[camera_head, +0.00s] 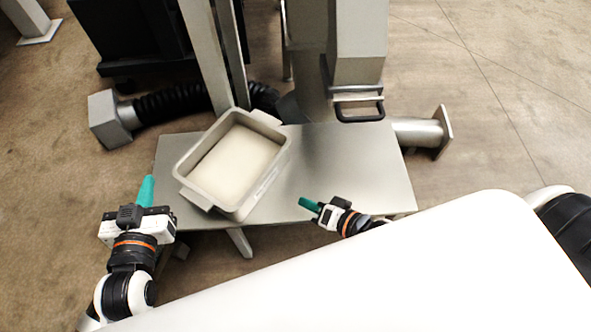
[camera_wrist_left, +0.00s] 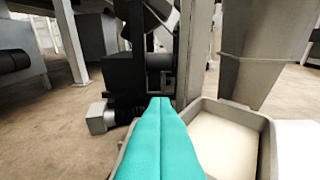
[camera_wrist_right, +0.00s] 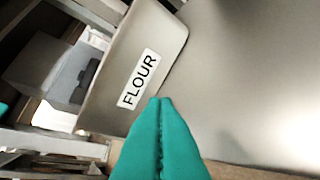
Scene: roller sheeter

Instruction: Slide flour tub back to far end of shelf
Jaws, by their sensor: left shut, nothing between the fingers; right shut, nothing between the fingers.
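The flour tub (camera_head: 234,212) is a grey, open rectangular bin with pale flour inside, sitting askew on the left half of the metal shelf (camera_head: 340,165). The tub also shows in the left wrist view (camera_wrist_left: 266,150), at the right. Its FLOUR label shows on its wall in the right wrist view (camera_wrist_right: 165,62). My left gripper (camera_head: 147,182) is shut and empty, just left of the shelf's left edge and apart from the tub. My right gripper (camera_head: 304,202) is shut and empty near the shelf's front edge, right of the tub, with a gap between them.
A metal post (camera_head: 213,50) and a thick column (camera_head: 357,45) stand behind the shelf. A black corrugated hose (camera_head: 170,103) runs behind the tub at the left. The shelf's right half is bare.

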